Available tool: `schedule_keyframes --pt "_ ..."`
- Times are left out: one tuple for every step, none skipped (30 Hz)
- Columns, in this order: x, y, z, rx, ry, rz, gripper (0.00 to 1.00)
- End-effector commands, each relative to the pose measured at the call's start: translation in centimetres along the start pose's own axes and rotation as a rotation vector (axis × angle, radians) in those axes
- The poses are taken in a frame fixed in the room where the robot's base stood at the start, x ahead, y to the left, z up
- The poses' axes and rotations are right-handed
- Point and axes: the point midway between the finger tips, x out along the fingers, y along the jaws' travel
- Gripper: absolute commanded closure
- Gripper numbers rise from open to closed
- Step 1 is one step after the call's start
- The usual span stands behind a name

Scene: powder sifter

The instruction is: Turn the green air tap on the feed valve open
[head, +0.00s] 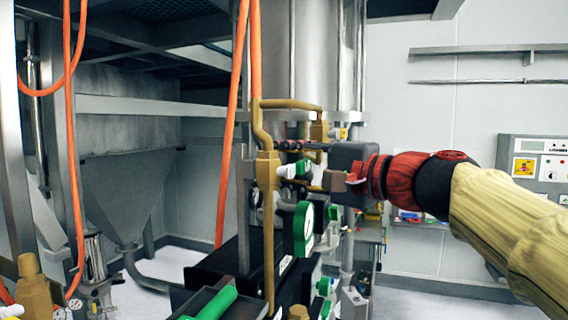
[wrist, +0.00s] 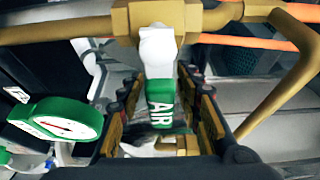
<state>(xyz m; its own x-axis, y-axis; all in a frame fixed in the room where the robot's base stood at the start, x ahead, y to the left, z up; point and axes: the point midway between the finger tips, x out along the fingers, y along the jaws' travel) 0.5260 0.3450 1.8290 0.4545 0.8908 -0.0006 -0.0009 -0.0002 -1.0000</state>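The green air tap's handle (wrist: 160,105), lettered "AIR", points toward me in the wrist view, joined to a white valve body (wrist: 158,50) under a brass fitting (wrist: 160,17). In the head view the tap (head: 302,168) is small and partly hidden beside the brass pipe. My gripper (wrist: 158,88) is open, one finger on each side of the handle, with a visible gap on both sides. In the head view my gripper (head: 300,147) reaches in from the right at the tap.
A green-rimmed gauge (wrist: 65,122) sits left of my fingers, and it also shows below the tap in the head view (head: 304,228). A brass pipe (wrist: 280,90) bends down close on the right. Orange hoses (head: 232,120) hang left of the valve.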

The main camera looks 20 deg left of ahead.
Motion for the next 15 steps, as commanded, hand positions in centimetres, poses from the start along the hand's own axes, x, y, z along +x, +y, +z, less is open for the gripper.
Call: schedule_keyframes --pt "-0.03 -0.03 0.01 0.000 0.000 0.000 0.65" --pt "-0.04 -0.03 0.01 -0.001 0.000 0.000 0.65" --pt "-0.04 -0.04 0.02 -0.001 0.000 0.000 0.67" --pt "-0.04 -0.04 0.02 0.000 0.000 0.000 0.69" --pt "-0.05 -0.04 0.02 0.000 0.000 0.000 0.70" --pt "-0.05 -0.04 0.02 0.000 0.000 0.000 0.73" --pt "-0.05 -0.04 0.02 0.000 0.000 0.000 0.74" --pt "-0.05 -0.04 0.02 0.000 0.000 0.000 0.76" --pt "-0.05 -0.03 0.02 0.000 0.000 0.000 0.78" --pt "-0.05 -0.03 0.02 0.000 0.000 0.000 0.80" --pt "-0.05 -0.03 0.02 0.000 0.000 0.000 0.82" --pt "-0.05 -0.03 0.02 0.000 0.000 0.000 0.84" --pt "-0.05 -0.04 0.02 0.000 0.000 0.000 0.86" --pt "-0.05 -0.03 0.02 0.000 0.000 0.000 0.87" --pt "-0.06 -0.04 0.02 0.000 0.000 0.000 0.90"
